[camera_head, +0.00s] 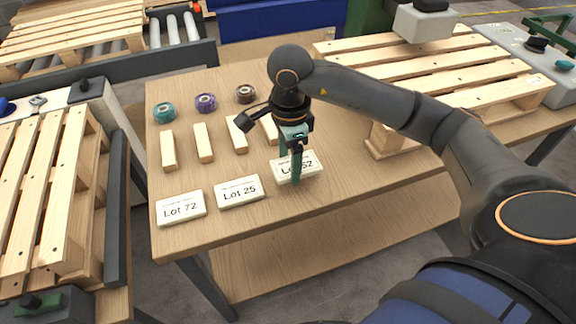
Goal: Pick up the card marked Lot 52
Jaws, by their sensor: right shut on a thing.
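The white card marked Lot 52 (309,170) is at the front right of the row of cards on the wooden table (340,208). My right gripper (296,176) comes down over it and is shut on it; the green fingers cover part of its lettering. I cannot tell whether the card is clear of the tabletop. The card marked Lot 25 (239,192) lies just left of it, and the card marked Lot 72 (181,208) lies further left. My left gripper is not in view.
Several wooden blocks (204,143) stand behind the cards, with teal (164,112), purple (205,103) and brown (245,94) tape rolls beyond. A pallet (450,75) sits at the back right. Another pallet (40,185) is at the left. The table right of the cards is clear.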

